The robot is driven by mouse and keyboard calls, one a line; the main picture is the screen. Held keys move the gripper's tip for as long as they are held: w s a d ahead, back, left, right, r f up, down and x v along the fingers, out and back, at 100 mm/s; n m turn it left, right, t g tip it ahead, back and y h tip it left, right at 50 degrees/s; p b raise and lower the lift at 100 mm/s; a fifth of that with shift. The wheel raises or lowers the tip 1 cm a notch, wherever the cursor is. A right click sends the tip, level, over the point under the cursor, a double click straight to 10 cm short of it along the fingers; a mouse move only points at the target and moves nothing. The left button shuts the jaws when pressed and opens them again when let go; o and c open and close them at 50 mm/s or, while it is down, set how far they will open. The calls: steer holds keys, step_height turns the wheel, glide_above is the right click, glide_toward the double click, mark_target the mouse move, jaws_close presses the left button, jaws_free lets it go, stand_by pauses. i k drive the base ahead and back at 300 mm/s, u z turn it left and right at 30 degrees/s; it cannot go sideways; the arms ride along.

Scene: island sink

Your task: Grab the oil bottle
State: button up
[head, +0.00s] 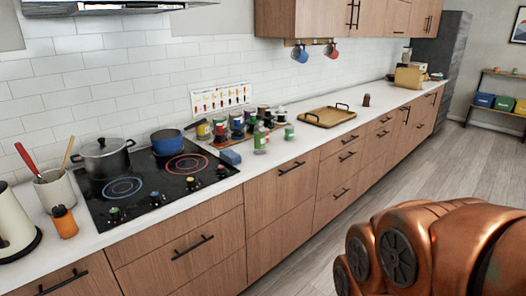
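Two small bottles on the white counter could be the oil bottle, and I cannot tell which it is. An orange bottle (64,223) with a dark top stands at the left, near the front edge of the counter and beside the utensil crock. A green bottle (260,139) stands right of the cooktop, in front of a group of small jars. Both are upright with nothing holding them. My copper-coloured arm fills the lower right, apart from the counter. My gripper's fingers are not visible.
A utensil crock (55,192) and kettle (14,226) stand near the orange bottle. The black cooktop (150,199) holds a grey pot (105,158) and blue pan (167,142). A blue block (230,157) lies near the green bottle. Wooden floor (345,225) before the drawers is clear.

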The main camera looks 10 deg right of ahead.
mark_target(259, 130)
steer(key=u, duration=1.2)
steer(key=i, duration=1.35)
steer(key=z, duration=1.1)
steer(key=i, duration=0.65)
